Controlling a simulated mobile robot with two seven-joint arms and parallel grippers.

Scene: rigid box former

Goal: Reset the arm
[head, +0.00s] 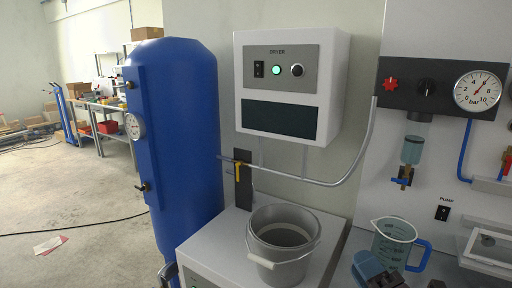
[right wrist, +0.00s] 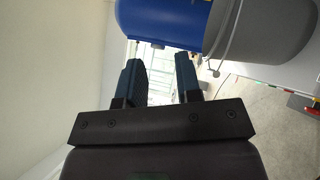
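My right gripper (head: 376,270) shows at the bottom edge of the head view, in front of a clear measuring jug (head: 393,238) with a blue handle. In the right wrist view its two dark fingers (right wrist: 160,80) stand apart with nothing between them, so it is open and empty. Most of the right arm is outside the head view.
A grey bucket (head: 283,243) stands on a white cabinet (head: 215,248), left of my right gripper. A blue tank (head: 180,130) stands further left. A dryer box (head: 288,85) and a gauge panel (head: 440,90) are behind. Open floor lies far left.

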